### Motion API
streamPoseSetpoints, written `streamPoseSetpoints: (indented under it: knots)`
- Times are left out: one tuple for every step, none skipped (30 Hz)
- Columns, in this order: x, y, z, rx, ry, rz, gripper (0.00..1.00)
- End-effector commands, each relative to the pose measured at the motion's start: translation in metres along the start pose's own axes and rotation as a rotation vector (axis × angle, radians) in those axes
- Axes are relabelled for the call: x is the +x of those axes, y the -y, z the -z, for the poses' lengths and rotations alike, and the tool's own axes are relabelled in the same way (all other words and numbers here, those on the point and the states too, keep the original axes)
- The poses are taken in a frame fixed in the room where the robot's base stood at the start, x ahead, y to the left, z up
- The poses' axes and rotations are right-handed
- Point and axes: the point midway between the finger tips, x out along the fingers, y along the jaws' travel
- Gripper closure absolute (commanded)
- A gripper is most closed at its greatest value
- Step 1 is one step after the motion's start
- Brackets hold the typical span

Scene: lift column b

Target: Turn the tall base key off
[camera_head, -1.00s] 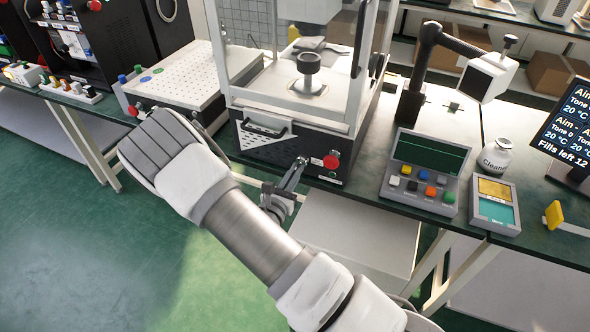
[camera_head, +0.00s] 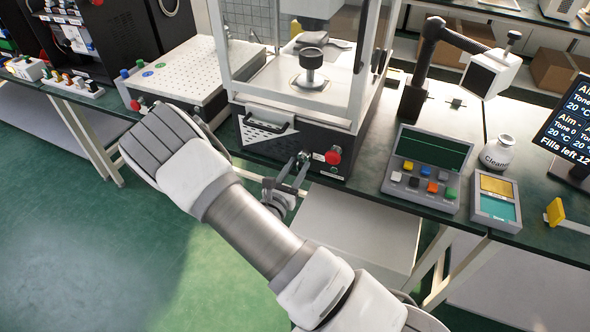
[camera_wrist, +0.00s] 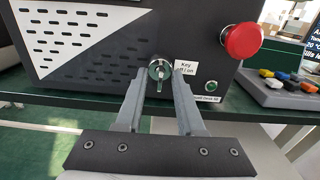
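The key (camera_wrist: 160,72) is a small silver key in a round lock on the dark front of the tall machine's base (camera_wrist: 115,45). Its grip looks roughly upright in the wrist view. A white label (camera_wrist: 187,68) reading "Key off / on" is just right of it. My gripper (camera_wrist: 159,76) is open, with one grey finger on each side of the key and a gap between. I cannot tell whether either finger touches it. In the head view my gripper (camera_head: 295,168) is at the base's front (camera_head: 265,140), and the key is too small to make out.
A red mushroom button (camera_wrist: 241,40) sticks out right of the key, with a green button (camera_wrist: 211,86) below. A handle (camera_head: 265,124) is on the base's left. A keypad box (camera_head: 424,175) stands on the bench to the right.

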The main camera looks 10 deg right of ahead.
Motion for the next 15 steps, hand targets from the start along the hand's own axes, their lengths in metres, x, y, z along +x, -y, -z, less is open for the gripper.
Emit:
streamPoseSetpoints:
  knots:
    - [-0.001, 0.0, 0.0, 0.0, 0.0, 0.0, 0.62]
    - [-0.003, 0.0, 0.0, 0.0, 0.0, -0.001, 0.62]
    - [-0.005, -0.001, 0.0, 0.0, -0.001, -0.001, 0.62]
    - [-0.008, -0.001, 0.0, 0.0, -0.001, -0.002, 0.62]
    - [-0.012, -0.001, 0.0, 0.0, -0.001, -0.002, 0.62]
    - [-0.018, -0.001, 0.0, 0.0, 0.0, -0.002, 0.62]
    - [-0.024, -0.002, -0.001, 0.0, -0.001, -0.004, 0.62]
    - [-0.03, -0.001, -0.001, 0.0, -0.001, -0.004, 0.62]
    - [-0.039, -0.001, 0.0, -0.001, -0.002, -0.005, 0.62]
    - [-0.046, -0.002, 0.0, 0.0, -0.002, -0.005, 0.62]
    - [-0.054, -0.002, 0.0, -0.001, -0.002, -0.006, 0.62]
    - [-0.064, -0.001, -0.001, -0.002, -0.001, -0.006, 0.62]
    - [-0.071, -0.001, 0.0, -0.001, -0.002, -0.005, 0.62]
    - [-0.079, -0.002, 0.0, -0.001, -0.002, -0.006, 0.62]
    - [-0.089, -0.001, -0.001, -0.001, -0.001, -0.005, 0.62]
